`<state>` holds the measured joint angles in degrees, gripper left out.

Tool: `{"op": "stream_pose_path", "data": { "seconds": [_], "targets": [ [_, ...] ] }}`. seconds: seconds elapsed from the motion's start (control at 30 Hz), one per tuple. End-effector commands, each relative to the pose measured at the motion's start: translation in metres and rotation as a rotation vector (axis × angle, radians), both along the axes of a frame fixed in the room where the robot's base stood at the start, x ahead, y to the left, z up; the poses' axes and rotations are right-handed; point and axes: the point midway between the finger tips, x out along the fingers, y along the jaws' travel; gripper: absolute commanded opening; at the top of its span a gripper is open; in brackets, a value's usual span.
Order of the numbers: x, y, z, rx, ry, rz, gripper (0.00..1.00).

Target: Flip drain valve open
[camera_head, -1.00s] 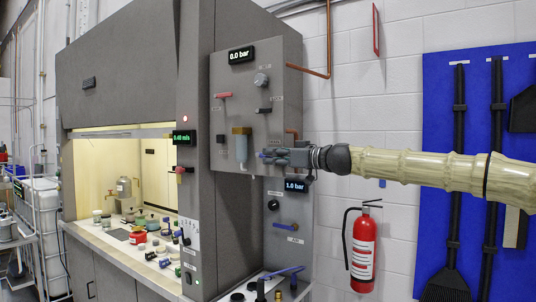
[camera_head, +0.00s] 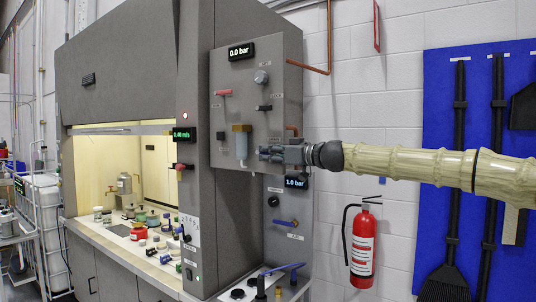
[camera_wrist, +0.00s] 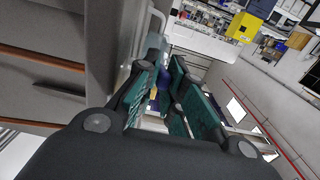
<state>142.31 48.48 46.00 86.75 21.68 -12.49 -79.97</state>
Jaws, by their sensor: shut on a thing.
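The grey panel (camera_head: 290,85) carries a small valve at its lower right, where my gripper (camera_head: 264,154) is. A blue piece (camera_wrist: 163,101), apparently the drain valve handle, shows between my green-padded fingers in the wrist view, with a bit of yellow beside it. My gripper (camera_wrist: 166,88) is shut on this handle. The fingers hide most of the valve in the head view, so its exact angle cannot be told. A clear bowl with a tan top (camera_head: 241,142) hangs just left of my fingers.
A red lever (camera_head: 222,92), a black lever (camera_head: 264,108) and a gauge (camera_head: 261,77) sit higher on the panel. Below is another blue handle (camera_head: 286,223). A fire extinguisher (camera_head: 363,245) hangs on the wall below my arm. The fume hood (camera_head: 130,60) stands left.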

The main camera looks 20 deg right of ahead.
Motion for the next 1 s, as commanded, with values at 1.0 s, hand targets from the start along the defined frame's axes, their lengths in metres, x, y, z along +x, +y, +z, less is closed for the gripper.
{"op": "stream_pose_path", "data": {
  "seconds": [1.0],
  "targets": [
    [0.0005,0.0009,0.0088,-0.167,0.215,0.000,0.00]
  ]
}}
